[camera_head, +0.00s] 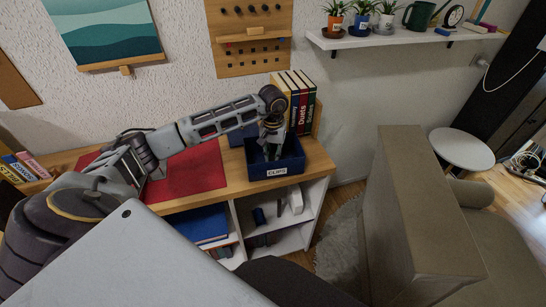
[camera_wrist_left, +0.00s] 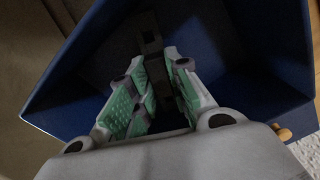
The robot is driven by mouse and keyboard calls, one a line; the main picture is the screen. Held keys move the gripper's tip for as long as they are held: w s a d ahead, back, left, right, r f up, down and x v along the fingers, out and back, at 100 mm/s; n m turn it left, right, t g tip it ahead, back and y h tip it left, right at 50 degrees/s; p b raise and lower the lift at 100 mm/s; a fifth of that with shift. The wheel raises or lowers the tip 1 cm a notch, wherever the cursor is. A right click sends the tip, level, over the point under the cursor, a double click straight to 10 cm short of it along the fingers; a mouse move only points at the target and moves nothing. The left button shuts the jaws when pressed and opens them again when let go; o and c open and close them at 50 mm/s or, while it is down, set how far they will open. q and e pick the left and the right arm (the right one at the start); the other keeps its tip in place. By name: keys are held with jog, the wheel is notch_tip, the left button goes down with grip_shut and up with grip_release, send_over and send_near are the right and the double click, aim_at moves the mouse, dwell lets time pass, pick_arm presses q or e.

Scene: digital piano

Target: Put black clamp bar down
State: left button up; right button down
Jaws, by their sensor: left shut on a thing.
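My left gripper (camera_head: 272,150) reaches down into a dark blue open box (camera_head: 292,168) with a white label on the wooden shelf top. In the left wrist view, the box walls (camera_wrist_left: 262,98) surround the green-padded fingers of the gripper (camera_wrist_left: 163,88). They are shut on a dark bar, the black clamp bar (camera_wrist_left: 151,32), whose end sticks out beyond the fingertips. Its lower part is hidden between the fingers. I cannot tell whether the bar touches the box floor. In the head view the bar cannot be made out. My right gripper is not in view.
Upright books (camera_head: 302,98) stand behind the box by the wall. A red mat (camera_head: 205,172) lies left of it under my arm. Open shelves (camera_head: 290,238) are below. A beige sofa (camera_head: 400,200) stands to the right. A white wall shelf (camera_head: 400,38) holds plants.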

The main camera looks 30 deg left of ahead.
aim_at(273, 155)
pick_arm(q)
jog(key=shift+f, duration=0.75)
jog(key=o, duration=0.8)
jog(key=shift+o, duration=0.3)
jog(key=shift+r, duration=0.6)
notch_tip(273, 155, up, 5)
jog(key=shift+b, duration=0.3)
notch_tip(273, 155, up, 4)
jog(key=shift+r, duration=1.05)
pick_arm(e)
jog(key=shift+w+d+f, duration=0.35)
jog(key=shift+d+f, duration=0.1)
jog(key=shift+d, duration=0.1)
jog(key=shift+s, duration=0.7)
